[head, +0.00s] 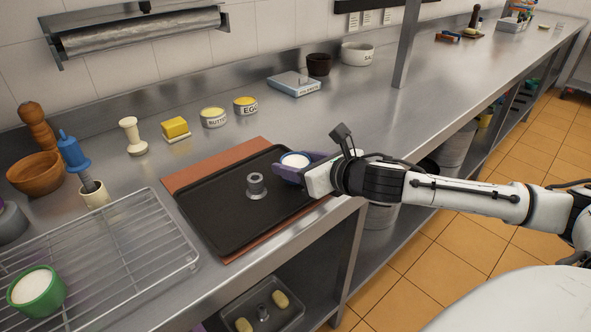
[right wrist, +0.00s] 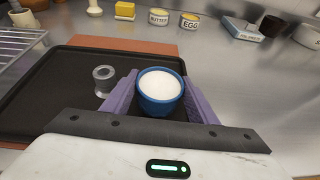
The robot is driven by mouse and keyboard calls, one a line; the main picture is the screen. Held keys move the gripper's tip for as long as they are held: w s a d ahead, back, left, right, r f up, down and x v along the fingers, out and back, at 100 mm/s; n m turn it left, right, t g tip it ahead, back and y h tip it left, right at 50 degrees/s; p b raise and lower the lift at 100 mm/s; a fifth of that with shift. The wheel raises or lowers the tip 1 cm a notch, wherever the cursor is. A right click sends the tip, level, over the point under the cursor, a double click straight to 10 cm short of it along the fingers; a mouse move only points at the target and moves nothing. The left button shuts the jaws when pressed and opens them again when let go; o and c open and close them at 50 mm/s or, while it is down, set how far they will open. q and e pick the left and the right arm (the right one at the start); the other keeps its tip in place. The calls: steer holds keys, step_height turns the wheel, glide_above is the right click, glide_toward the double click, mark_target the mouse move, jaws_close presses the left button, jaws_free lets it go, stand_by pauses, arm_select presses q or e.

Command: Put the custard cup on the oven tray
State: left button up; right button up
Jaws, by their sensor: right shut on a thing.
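A blue custard cup (right wrist: 161,92) with white filling sits between the purple fingers of my right gripper (right wrist: 161,100), which is shut on it. In the head view the cup (head: 294,160) is at the right end of the dark oven tray (head: 215,215), over or on its edge; I cannot tell if it touches the tray. The tray lies on an orange-brown mat (head: 190,178). A small grey metal ring-like piece (head: 256,186) stands on the tray. A green cup with white filling (head: 37,290) stands on the wire rack at the left. My left gripper is not in view.
The wire rack (head: 150,255) lies left of the tray. Most of the tray surface is bare.

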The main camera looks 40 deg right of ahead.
steer(key=shift+f, duration=0.7)
steer(key=o, duration=1.2)
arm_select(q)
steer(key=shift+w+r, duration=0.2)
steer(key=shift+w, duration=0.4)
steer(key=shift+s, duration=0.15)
